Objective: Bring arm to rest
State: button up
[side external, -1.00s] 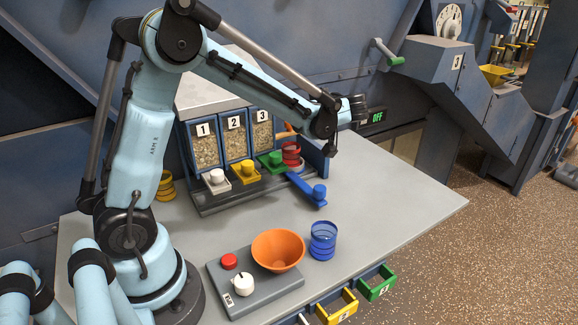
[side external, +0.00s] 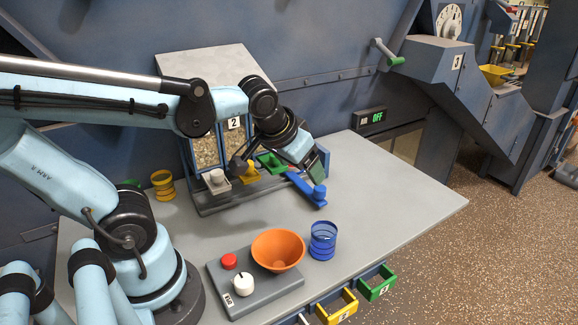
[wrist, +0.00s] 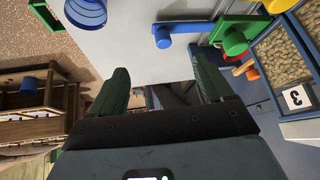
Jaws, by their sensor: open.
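My gripper (side external: 322,164) hangs above the table in front of the hopper unit, near the blue lever. In the wrist view my gripper (wrist: 160,78) has its two dark green fingers spread apart, with nothing between them. In the side view my arm reaches in from the left, and its wrist and gripper hide part of the hopper unit. The table (side external: 400,195) lies below my gripper.
An orange bowl (side external: 278,250) rests on a grey scale with a red button (side external: 229,261). A blue cup (side external: 323,240) stands right of it. The blue lever (side external: 308,188) juts from the hopper unit. Yellow rings (side external: 162,184) stand at left. The table's right side is clear.

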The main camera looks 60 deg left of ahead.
jog(key=d+m, duration=0.1)
jog(key=s+d+h, duration=0.1)
jog(key=s+d+f+m+t+h, duration=0.1)
jog(key=d, duration=0.1)
jog(key=shift+s+m, duration=0.2)
jog(key=shift+m, duration=0.1)
